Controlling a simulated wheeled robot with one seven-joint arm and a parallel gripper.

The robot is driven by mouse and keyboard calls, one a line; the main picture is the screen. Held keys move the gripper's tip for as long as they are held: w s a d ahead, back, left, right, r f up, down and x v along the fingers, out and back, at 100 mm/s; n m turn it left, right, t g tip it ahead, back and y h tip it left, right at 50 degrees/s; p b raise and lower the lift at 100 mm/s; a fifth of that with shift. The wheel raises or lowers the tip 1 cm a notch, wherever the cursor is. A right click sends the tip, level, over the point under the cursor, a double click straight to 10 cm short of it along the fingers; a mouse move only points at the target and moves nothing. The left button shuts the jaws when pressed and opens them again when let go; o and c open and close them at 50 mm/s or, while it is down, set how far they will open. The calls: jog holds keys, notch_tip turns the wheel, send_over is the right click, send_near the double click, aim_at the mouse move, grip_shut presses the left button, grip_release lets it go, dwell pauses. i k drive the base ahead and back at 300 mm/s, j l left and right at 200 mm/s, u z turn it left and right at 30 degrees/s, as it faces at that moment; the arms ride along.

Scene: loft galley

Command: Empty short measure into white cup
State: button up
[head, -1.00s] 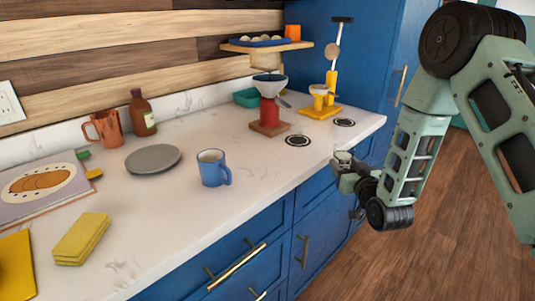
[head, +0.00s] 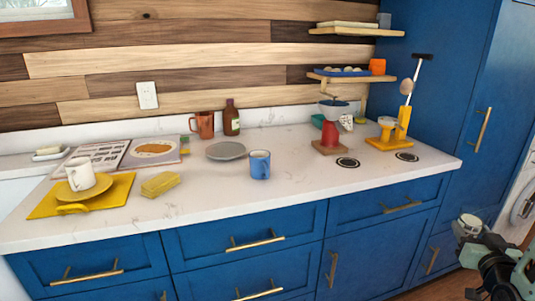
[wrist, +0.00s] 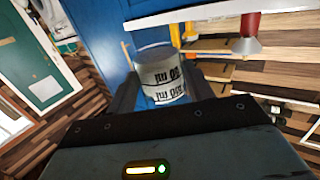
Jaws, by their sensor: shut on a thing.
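The white cup (head: 81,174) stands upright on a yellow saucer (head: 97,189) on a yellow mat (head: 118,193), at the left end of the counter. My gripper (head: 474,236) is at the lower right of the head view, in front of the cabinets and far from the white cup. It is shut on the short measure (head: 468,224), a small pale vessel. In the wrist view the measure (wrist: 160,75) shows dark printed marks and sits between the dark fingers (wrist: 162,98). Its contents cannot be made out.
Along the counter (head: 225,205) are a yellow sponge (head: 160,184), an open book (head: 125,154), a grey plate (head: 226,151), a blue mug (head: 260,165), a copper jug (head: 204,124), a brown bottle (head: 231,118) and a red stand (head: 330,134). The counter's front strip is clear.

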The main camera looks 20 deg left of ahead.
aim_at(79, 172)
jog(key=l+u, duration=0.15)
jog(key=u, duration=1.05)
jog(key=k+j, duration=0.05)
